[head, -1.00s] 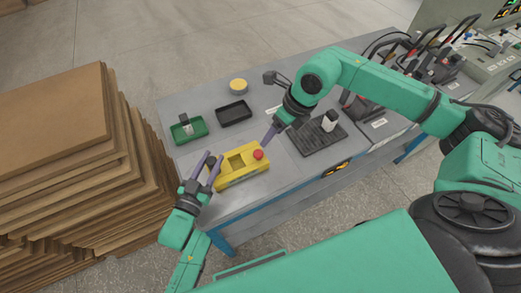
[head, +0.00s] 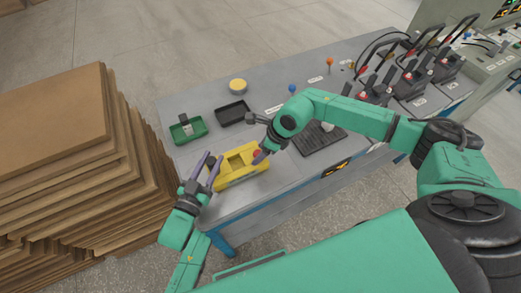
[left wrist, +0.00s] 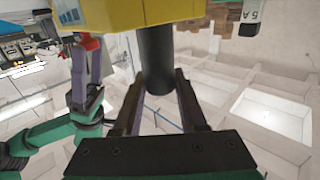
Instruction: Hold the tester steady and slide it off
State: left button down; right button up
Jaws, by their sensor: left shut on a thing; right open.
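The yellow tester (head: 231,178) lies near the front left of the grey table, with a square recess in its top and a red button (head: 257,154) at its right end. My left gripper (head: 210,166) is shut on the black cylindrical handle at the tester's left end; the left wrist view shows the black handle (left wrist: 157,65) between the fingers, below the yellow body (left wrist: 120,14). My right gripper (head: 262,157) is open at the button end, close to the red button; whether it touches is unclear. It also shows in the left wrist view (left wrist: 84,62).
A green tray (head: 202,134) with a small upright item and a black tray (head: 233,112) stand behind the tester. A yellow disc (head: 238,86) lies farther back. A black ribbed mat (head: 316,142) is to the right, partly behind my right arm. Cardboard stacks (head: 60,120) stand left.

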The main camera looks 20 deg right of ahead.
grip_shut()
dwell(1.4)
